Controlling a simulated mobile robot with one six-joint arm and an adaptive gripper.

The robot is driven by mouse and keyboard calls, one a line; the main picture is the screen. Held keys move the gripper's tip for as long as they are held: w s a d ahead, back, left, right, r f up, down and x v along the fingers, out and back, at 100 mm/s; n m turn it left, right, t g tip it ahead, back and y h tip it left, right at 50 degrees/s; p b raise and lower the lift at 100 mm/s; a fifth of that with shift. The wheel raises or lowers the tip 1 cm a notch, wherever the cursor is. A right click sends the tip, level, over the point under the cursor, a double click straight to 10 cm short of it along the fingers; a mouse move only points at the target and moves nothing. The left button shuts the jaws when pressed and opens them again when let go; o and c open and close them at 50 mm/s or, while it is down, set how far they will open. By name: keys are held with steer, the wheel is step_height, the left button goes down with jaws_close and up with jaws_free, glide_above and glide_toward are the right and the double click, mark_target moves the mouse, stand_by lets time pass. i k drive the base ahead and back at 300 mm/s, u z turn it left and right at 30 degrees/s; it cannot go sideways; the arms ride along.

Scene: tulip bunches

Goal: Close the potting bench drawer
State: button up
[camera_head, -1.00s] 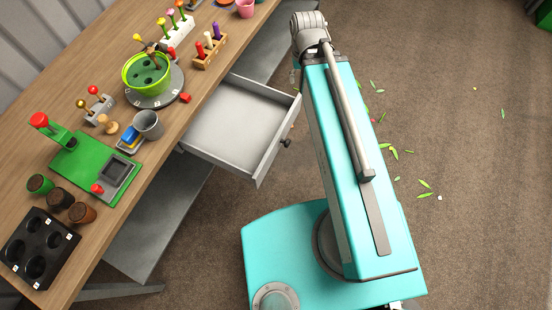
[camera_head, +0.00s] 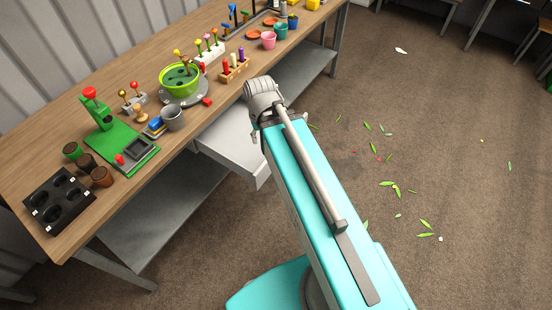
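The potting bench drawer (camera_head: 228,143) sticks out from under the front edge of the wooden potting bench (camera_head: 38,135). Its pale grey inside looks empty where it shows. My teal arm reaches up the middle of the picture, and its grey upper joint lies over the right part of the drawer. The drawer's knob is hidden behind my arm. My gripper is hidden beyond that joint, so its fingers and any contact with the drawer cannot be seen.
On the bench stand a green flower pot (camera_head: 181,82), a grey cup (camera_head: 173,117), a green press (camera_head: 104,120) and a black tray (camera_head: 60,200). A grey lower shelf (camera_head: 160,215) runs below.

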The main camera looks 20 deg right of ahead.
mark_target(227, 140)
steer(key=z, duration=0.4)
steer(key=i, duration=0.9)
steer(key=z, duration=0.8)
steer(key=k, duration=0.65)
